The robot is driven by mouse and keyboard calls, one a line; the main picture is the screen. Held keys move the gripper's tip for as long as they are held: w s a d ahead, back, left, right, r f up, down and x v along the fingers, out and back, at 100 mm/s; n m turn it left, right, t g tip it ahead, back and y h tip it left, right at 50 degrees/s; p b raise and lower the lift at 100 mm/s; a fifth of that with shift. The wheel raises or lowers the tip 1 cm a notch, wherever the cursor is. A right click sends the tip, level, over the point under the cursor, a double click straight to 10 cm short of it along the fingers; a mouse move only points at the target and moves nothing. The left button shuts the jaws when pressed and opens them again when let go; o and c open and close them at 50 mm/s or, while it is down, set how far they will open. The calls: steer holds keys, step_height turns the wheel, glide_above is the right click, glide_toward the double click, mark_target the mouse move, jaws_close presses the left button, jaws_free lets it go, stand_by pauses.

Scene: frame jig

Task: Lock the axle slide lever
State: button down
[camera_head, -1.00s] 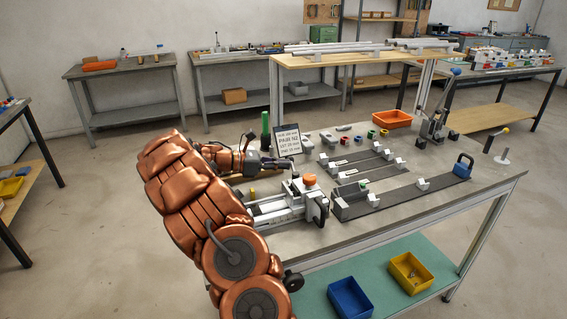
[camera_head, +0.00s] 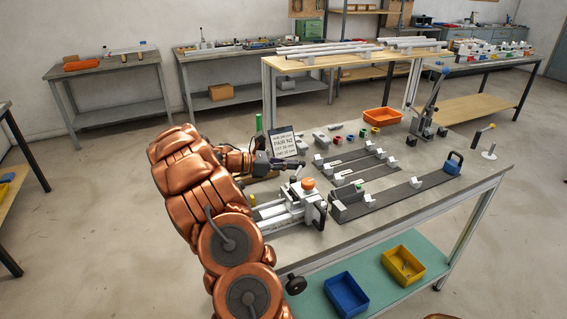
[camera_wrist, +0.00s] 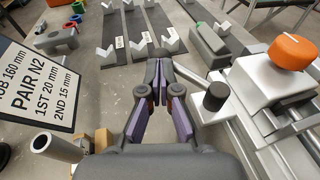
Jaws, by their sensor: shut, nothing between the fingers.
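The axle slide (camera_head: 285,211) is a pale metal unit at the table's near left, with a carriage topped by an orange knob (camera_head: 308,183). In the wrist view the orange knob (camera_wrist: 292,52) is at upper right. A short black-capped handle (camera_wrist: 216,97) stands beside the slide rail, just right of my fingers; it may be the lever, but I cannot tell its lock state. My gripper (camera_wrist: 152,66) is shut and empty, with its fingertips together. It also shows in the head view (camera_head: 292,164), left of and behind the orange knob, apart from it.
A sign reading PAIR N2 (camera_wrist: 38,88) stands left of my gripper. A metal tube end (camera_wrist: 52,146) is at lower left. Dark rails with white V-blocks (camera_head: 345,153) lie beyond. An upright lever clamp (camera_head: 428,115) and an orange bin (camera_head: 382,115) stand farther back.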

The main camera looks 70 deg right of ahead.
mark_target(302, 166)
steer(key=shift+s+d+p, duration=0.3)
steer(key=shift+s+d, duration=0.05)
steer(key=shift+s, duration=0.55)
steer(key=shift+s+p, duration=0.3)
steer(key=shift+s, duration=0.35)
steer(key=shift+s+m+y, duration=0.1)
steer(key=shift+m+y, duration=0.2)
steer(key=shift+y, duration=0.1)
steer(key=shift+s+m+g+y+p, duration=0.25)
steer(key=shift+m+g+y+p, duration=0.15)
steer(key=shift+g, duration=0.1)
steer(key=shift+a, duration=0.1)
steer(key=v, duration=1.2)
